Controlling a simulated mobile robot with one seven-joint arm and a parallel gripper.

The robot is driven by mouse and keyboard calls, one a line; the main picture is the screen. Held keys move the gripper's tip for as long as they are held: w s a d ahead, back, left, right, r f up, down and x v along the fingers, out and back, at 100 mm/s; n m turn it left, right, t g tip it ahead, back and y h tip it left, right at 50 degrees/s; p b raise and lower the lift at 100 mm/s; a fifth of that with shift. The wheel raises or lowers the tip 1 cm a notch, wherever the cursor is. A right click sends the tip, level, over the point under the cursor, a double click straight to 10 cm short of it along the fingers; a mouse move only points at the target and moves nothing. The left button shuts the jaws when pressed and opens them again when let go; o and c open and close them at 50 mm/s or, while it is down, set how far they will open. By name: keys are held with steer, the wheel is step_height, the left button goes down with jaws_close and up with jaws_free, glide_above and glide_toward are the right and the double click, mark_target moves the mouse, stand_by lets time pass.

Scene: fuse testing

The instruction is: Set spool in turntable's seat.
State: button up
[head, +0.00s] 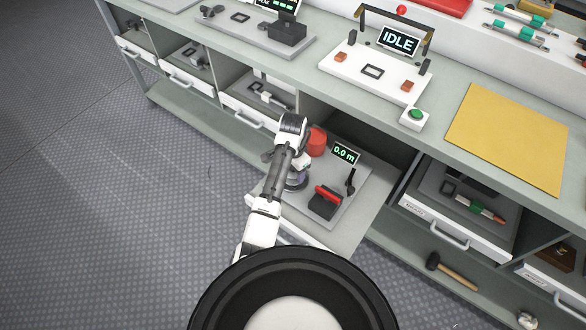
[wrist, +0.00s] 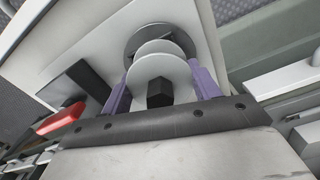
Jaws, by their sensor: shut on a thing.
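The spool (wrist: 160,68) shows in the wrist view as pale round flanges between my two purple fingers, with a small black block in front of the near flange. My gripper (wrist: 162,88) is shut on it. The turntable (wrist: 178,35) is a dark grey disc just beyond the spool; the spool overlaps it in the picture. I cannot tell whether they touch, and its seat is hidden. In the head view my gripper (head: 298,179) is low over the grey board of the pulled-out drawer, and my arm covers most of the spool and turntable.
On the board stand a red cylinder (head: 316,141), a display reading 0.0 m (head: 345,153), and a black block with a red bar (head: 326,200), close to my gripper's right. The bench top (head: 300,62) overhangs behind. The floor at left is clear.

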steer(key=o, duration=1.1)
steer(key=shift+r, duration=0.1)
step_height(320, 180, up, 14)
steer(key=p, duration=0.3)
steer(key=shift+f, duration=0.2)
